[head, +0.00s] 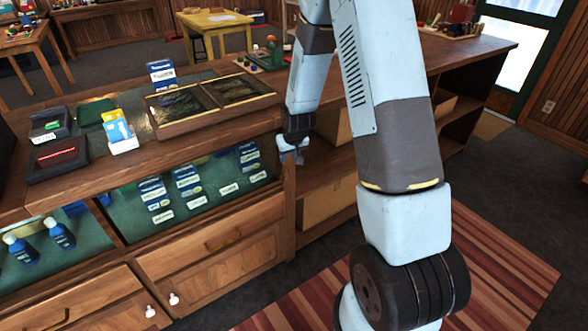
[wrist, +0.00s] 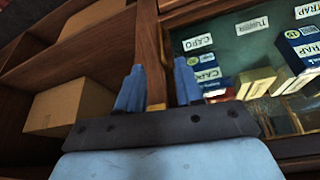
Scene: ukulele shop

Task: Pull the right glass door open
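The right glass door (head: 215,205) is in the counter's front, with boxes and white labels visible behind it. It looks shut in the head view. In the wrist view the glass (wrist: 232,58) fills the right side, with labels upside down. My gripper (head: 291,152) is at the door's right end, near the upright wooden post (head: 289,200). In the wrist view my gripper (wrist: 158,88) is open, its two blue fingers apart. A wooden upright (wrist: 150,45) shows between and beyond the fingers. I cannot tell whether they touch it. No handle on this door is clearly visible.
Open shelves with cardboard boxes (wrist: 68,107) lie right of the post in the head view. The left glass section (head: 45,240) holds blue bottles. A striped rug (head: 490,270) covers the floor in front.

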